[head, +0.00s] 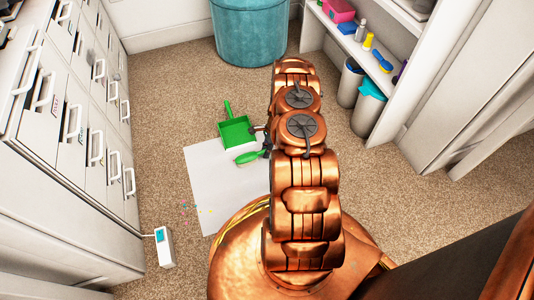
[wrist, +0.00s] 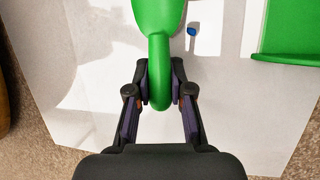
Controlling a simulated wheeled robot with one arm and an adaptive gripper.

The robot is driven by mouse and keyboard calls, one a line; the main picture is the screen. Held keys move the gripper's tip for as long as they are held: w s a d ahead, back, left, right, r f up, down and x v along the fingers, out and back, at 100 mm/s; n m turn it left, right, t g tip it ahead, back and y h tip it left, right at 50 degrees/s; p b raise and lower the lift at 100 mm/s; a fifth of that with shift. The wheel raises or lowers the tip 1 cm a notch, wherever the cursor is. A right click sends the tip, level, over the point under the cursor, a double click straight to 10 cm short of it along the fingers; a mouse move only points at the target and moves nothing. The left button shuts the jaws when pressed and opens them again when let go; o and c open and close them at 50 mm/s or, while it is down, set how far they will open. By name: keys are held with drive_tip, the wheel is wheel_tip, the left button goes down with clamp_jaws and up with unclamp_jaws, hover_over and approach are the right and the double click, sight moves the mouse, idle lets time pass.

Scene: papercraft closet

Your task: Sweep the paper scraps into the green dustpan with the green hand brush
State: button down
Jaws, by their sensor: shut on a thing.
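The green hand brush (head: 249,157) is low over the white sheet (head: 203,165), just below the dustpan in the head view. My gripper (wrist: 161,82) is shut on the brush's handle (wrist: 158,52), with one finger on each side. The brush's far end is cut off by the wrist view's top edge. The green dustpan (head: 236,133) lies at the sheet's far edge, handle pointing away; part of it shows at the wrist view's right (wrist: 292,35). Several tiny coloured paper scraps (head: 197,209) lie near the sheet's left edge. A blue scrap (wrist: 192,31) lies right of the brush.
White drawer cabinets (head: 75,110) line the left side. A small white box (head: 164,246) stands on the carpet before them. A teal bin (head: 250,30) is at the back. Shelves (head: 350,45) and grey bins (head: 348,85) stand at right. Carpet around the dustpan is clear.

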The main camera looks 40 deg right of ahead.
drive_tip(key=shift+w+d+b, duration=0.2)
drive_tip(key=shift+w+d, duration=0.2)
drive_tip(key=shift+w, duration=0.55)
drive_tip(key=shift+w+d+b, duration=0.2)
drive_tip(key=shift+w+d, duration=0.25)
drive_tip(key=shift+w, duration=0.55)
drive_tip(key=shift+w+d+b, duration=0.2)
drive_tip(key=shift+w+d, duration=0.2)
drive_tip(key=shift+w, duration=0.55)
drive_tip(key=shift+w+d+r, duration=0.15)
drive_tip(key=shift+w+d, duration=0.15)
drive_tip(key=shift+w, duration=0.35)
drive_tip(key=shift+r, duration=0.1)
drive_tip(key=shift+r, duration=0.25)
drive_tip(key=shift+f, duration=0.1)
drive_tip(key=shift+w+d+b, duration=0.15)
drive_tip(key=shift+w+b, duration=0.2)
drive_tip(key=shift+w+d+b, duration=0.2)
drive_tip(key=shift+w+b, duration=0.15)
drive_tip(key=shift+w, duration=0.15)
drive_tip(key=shift+f, duration=0.2)
